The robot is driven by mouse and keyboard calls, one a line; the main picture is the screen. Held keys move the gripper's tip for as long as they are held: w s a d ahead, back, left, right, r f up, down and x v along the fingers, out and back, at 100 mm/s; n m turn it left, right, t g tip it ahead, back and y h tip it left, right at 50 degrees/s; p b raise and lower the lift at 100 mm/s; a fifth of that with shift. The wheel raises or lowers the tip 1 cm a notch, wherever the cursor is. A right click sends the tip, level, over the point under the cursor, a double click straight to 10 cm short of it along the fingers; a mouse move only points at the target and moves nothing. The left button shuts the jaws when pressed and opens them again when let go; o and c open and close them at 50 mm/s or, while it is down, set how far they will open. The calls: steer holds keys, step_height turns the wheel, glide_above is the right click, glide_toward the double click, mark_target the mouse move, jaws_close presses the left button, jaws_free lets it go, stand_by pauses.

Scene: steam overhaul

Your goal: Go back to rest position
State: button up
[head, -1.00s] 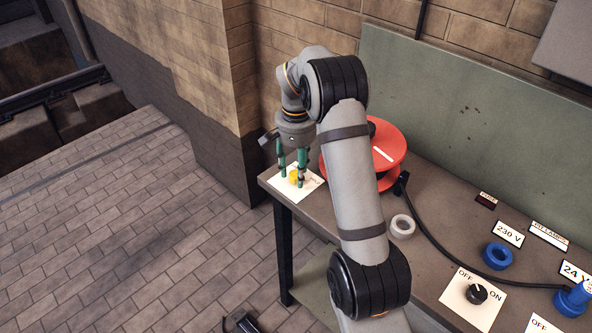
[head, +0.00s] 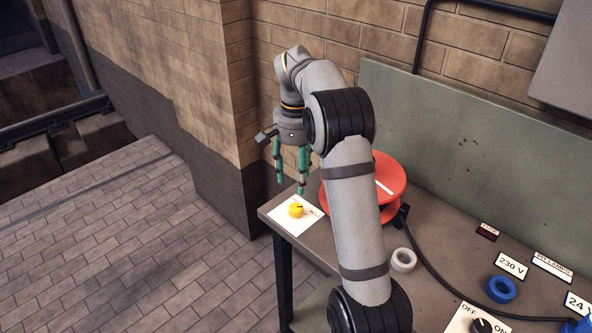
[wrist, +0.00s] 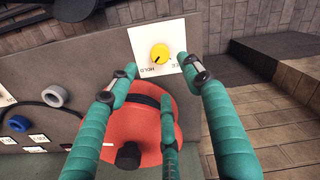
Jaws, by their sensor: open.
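My gripper (head: 290,188) hangs in the air above the far left end of the workbench (head: 330,247), its green fingers pointing down, open and empty. Below it, a yellow knob (head: 296,210) sits on a white plate (head: 285,222) at the bench corner, apart from the fingers. In the wrist view the yellow knob (wrist: 160,53) with its dark pointer mark shows beyond the spread fingertips, on the lettered white plate (wrist: 143,37). Part of the lettering is hidden by a finger.
A red cable reel (head: 390,172) stands close behind my arm. A white ring (head: 403,260), a blue ring (head: 501,289), a 230 V label (head: 511,265) and an OFF/ON switch (head: 480,326) are on the bench. A brick wall (head: 300,45) rises behind. The floor at left is clear.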

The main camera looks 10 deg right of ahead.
mark_target(296, 207)
steer(key=shift+r, duration=0.95)
step_height(296, 207, down, 12)
steer(key=shift+f, duration=0.1)
stand_by(0.4)
